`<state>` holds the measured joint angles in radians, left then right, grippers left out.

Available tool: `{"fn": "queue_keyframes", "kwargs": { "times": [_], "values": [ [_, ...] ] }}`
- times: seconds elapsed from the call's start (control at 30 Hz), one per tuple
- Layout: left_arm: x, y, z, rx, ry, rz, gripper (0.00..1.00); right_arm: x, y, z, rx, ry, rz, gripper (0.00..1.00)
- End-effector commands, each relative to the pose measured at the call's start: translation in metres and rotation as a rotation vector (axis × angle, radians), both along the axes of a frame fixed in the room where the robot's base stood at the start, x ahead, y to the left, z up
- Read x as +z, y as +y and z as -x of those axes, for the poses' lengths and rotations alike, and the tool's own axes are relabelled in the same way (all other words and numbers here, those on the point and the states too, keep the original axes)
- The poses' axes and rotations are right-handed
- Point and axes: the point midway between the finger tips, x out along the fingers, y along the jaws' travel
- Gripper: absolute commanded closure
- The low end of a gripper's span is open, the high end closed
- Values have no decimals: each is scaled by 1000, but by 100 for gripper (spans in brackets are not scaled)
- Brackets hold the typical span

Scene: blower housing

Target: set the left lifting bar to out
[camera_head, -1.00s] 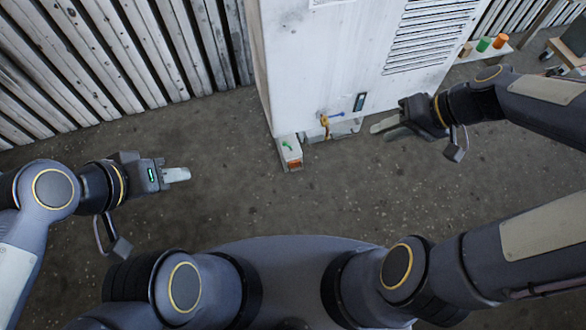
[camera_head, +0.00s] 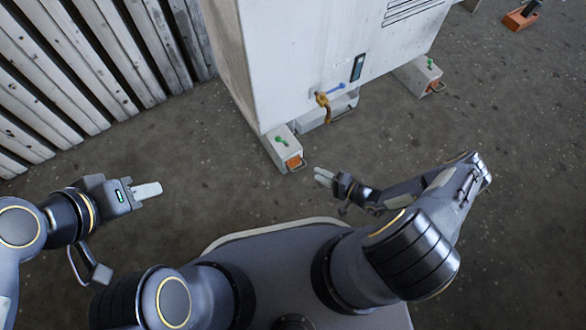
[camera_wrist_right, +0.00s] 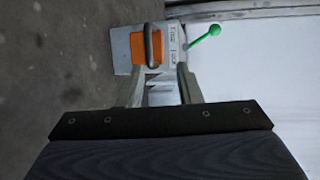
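The left lifting bar (camera_head: 293,162) is an orange-faced block with a handle, at the front end of the left grey foot (camera_head: 275,145) under the white housing. In the right wrist view the orange bar (camera_wrist_right: 150,47) has a dark handle across it, and the foot's green-knobbed lever (camera_wrist_right: 205,38) leans to the right. I cannot tell how far the bar extends. My right gripper (camera_head: 321,175) is open, just right of the bar and apart from it; in its wrist view the gripper fingers (camera_wrist_right: 161,88) point toward the bar. My left gripper (camera_head: 147,190) is far left, empty.
The white housing (camera_head: 310,50) stands ahead, with a yellow valve (camera_head: 322,100) and a blue lever (camera_head: 336,87) low on its front. A second foot (camera_head: 420,72) sits at right. A slatted wall (camera_head: 100,70) is at left. The floor between is clear.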

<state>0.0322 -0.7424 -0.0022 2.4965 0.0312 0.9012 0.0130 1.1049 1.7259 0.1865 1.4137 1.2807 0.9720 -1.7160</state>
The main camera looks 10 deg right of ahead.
Motion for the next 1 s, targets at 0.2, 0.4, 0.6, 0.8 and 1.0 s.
{"fn": "queue_keyframes", "kwargs": {
  "times": [0.2, 0.4, 0.6, 0.8, 1.0],
  "values": [
    [-11, 0, 0, 0, -1, 0, 64, -23, 13, -2, -37, 2, -7, 68],
    [-25, 0, 0, 0, -1, 0, 64, -29, 35, -24, -33, 1, -8, 68],
    [-35, 0, 0, 0, -1, 0, 64, -33, 52, -44, -34, 1, -8, 68],
    [-37, 0, 0, 0, 0, 0, 64, -33, 59, -51, -34, 4, -6, 68],
    [-37, 0, 0, 0, 0, 0, 64, -32, 59, -52, -34, 3, -7, 68]
  ]
}}
